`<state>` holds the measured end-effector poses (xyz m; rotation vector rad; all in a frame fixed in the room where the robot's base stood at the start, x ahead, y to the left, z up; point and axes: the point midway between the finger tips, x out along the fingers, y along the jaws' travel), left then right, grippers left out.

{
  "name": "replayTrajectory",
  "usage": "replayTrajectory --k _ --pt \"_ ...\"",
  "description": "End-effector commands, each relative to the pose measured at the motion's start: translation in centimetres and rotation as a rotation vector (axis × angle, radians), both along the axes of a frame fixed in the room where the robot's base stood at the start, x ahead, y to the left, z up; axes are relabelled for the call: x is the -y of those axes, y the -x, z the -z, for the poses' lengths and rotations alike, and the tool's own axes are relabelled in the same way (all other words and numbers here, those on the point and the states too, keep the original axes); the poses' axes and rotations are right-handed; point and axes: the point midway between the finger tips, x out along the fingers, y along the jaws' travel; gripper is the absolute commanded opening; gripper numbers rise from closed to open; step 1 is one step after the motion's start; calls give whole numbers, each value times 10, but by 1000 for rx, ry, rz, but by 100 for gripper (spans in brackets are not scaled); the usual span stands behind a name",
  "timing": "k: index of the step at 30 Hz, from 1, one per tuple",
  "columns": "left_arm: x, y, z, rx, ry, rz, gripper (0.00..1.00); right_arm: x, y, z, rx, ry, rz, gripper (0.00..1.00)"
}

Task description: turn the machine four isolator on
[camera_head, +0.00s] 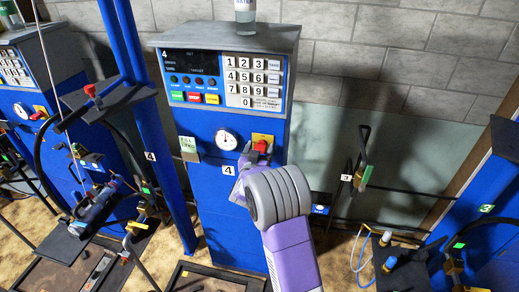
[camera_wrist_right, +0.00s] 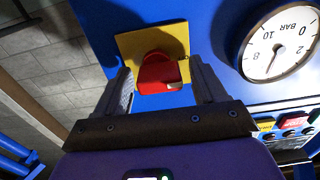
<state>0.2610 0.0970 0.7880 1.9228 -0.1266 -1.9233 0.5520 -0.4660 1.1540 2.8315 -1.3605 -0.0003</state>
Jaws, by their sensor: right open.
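Machine four (camera_head: 208,216) is a blue cabinet with a grey top, marked with a "4". Its isolator is a red knob (camera_head: 262,146) on a yellow plate (camera_head: 263,138), right of the round gauge (camera_head: 227,139). In the right wrist view the red knob (camera_wrist_right: 158,73) stands out from the yellow plate (camera_wrist_right: 128,45). My right gripper (camera_head: 255,158) is at the isolator, open, with one finger on each side of the knob in the wrist view (camera_wrist_right: 162,80). Gaps seem to show between fingers and knob; contact is unclear. The knob's on or off position cannot be read. My left gripper is not in view.
A keypad panel (camera_head: 253,78) is above the isolator, and a bottle (camera_head: 245,15) stands on the cabinet top. A blue post (camera_head: 165,150) and black-hosed equipment (camera_head: 95,205) stand to the left. Another blue machine (camera_head: 480,215) is at the right.

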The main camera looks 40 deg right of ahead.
Motion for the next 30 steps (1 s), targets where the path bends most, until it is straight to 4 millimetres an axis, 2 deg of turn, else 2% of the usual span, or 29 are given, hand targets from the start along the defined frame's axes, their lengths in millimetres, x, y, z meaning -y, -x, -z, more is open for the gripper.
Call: replayTrajectory --k 7,17,23,30 --pt "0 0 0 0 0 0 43 1 0 0 0 0 0 70" --pt "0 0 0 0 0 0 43 1 0 0 0 0 0 20" --pt "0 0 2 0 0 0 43 1 0 1 10 -8 0 19" --pt "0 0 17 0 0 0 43 1 0 2 82 -64 2 19"
